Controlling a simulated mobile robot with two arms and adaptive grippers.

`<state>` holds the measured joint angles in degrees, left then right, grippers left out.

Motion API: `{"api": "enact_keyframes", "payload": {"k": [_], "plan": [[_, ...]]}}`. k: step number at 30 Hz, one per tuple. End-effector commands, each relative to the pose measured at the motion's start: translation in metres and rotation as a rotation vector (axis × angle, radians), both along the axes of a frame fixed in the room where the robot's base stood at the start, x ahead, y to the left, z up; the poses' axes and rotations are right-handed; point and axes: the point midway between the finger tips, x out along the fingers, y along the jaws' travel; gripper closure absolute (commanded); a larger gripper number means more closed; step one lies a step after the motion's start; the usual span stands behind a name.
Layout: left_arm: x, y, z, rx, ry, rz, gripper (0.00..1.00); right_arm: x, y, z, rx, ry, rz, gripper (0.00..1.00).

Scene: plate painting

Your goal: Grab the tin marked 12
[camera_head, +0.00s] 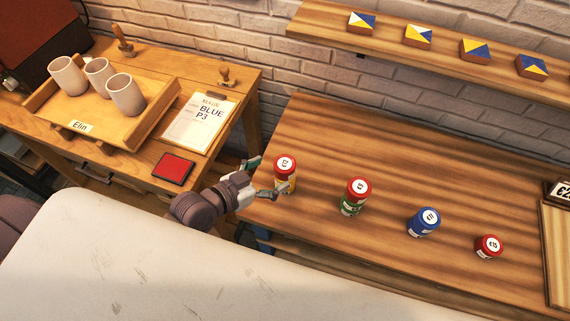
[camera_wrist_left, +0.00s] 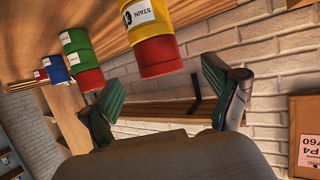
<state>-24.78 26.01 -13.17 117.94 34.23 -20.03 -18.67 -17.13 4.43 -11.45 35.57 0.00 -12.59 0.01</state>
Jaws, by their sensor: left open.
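A yellow tin with a red lid (camera_head: 285,165) stands at the left end of the wooden bench; the small number on its white lid label is hard to read. My left gripper (camera_head: 267,176) is open beside it, with one finger on each side of its near face. In the left wrist view the yellow tin (camera_wrist_left: 155,38) shows ahead, between and beyond the open fingers (camera_wrist_left: 152,92). A green tin with a red lid (camera_head: 355,197), a blue tin (camera_head: 424,222) and a red-lidded tin (camera_head: 488,246) stand along the bench to the right, their numbers unclear.
The wooden bench (camera_head: 430,165) is clear behind the tins. A shelf with several blue, yellow and white tiles (camera_head: 475,50) hangs above. At left, a table holds a tray (camera_head: 150,120) with 3 cups, a paper reading BLUE P3 (camera_head: 200,122) and a red pad (camera_head: 174,168).

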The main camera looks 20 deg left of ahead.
Motion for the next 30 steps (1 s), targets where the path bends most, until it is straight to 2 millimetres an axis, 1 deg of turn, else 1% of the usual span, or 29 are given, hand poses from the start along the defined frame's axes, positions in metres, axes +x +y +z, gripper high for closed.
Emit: {"api": "enact_keyframes", "payload": {"k": [5, 9, 12, 15, 22, 29, 30], "plan": [[0.011, -0.006, -0.003, -0.002, 0.001, 0.001, 0.11, -0.001, 0.0, 0.006, 0.0, 0.002, 0.0, 0.17], [0.029, -0.017, -0.009, -0.003, 0.0, 0.001, 0.11, -0.002, -0.001, 0.015, -0.001, 0.003, 0.0, 0.17], [0.039, -0.022, -0.017, -0.001, -0.001, 0.001, 0.11, -0.003, -0.001, 0.016, -0.001, 0.004, 0.001, 0.17], [0.044, -0.026, -0.02, -0.001, 0.0, 0.0, 0.11, -0.003, -0.002, 0.017, -0.002, 0.005, 0.001, 0.17], [0.045, -0.026, -0.022, 0.001, 0.002, 0.0, 0.11, -0.003, -0.004, 0.016, -0.005, 0.004, 0.002, 0.17], [0.045, -0.025, -0.022, 0.001, 0.002, 0.0, 0.5, -0.003, -0.004, 0.016, -0.005, 0.004, 0.002, 0.17], [0.045, -0.025, -0.022, 0.001, 0.002, 0.0, 0.56, -0.003, -0.004, 0.016, -0.005, 0.004, 0.002, 0.17]]}}
